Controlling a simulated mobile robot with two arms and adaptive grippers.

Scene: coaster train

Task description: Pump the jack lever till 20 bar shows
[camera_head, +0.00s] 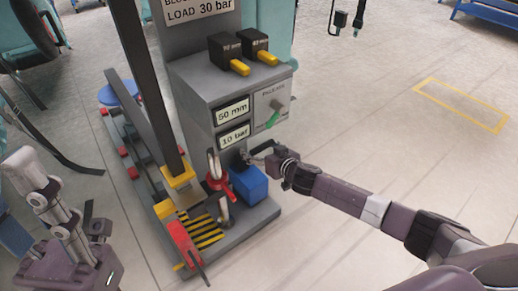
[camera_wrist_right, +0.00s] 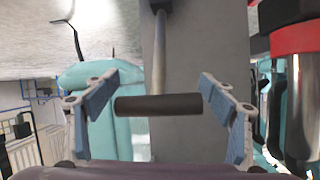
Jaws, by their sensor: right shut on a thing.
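The jack console (camera_head: 190,85) stands at the centre of the head view. Its lower display (camera_head: 235,135) reads 10 bar and the upper one (camera_head: 231,111) reads 50 mm. My right gripper (camera_head: 257,154) is in front of the console, just above a blue block (camera_head: 250,186). In the right wrist view, the jack lever (camera_wrist_right: 159,55) is a grey rod ending in a dark crossbar grip (camera_wrist_right: 158,104).
Two black boxes with yellow levers (camera_head: 240,67) top the console, and a green-tipped valve handle (camera_head: 272,118) is on its front. A red clamp (camera_head: 218,184) and a red-handled part (camera_head: 183,243) stand near the base.

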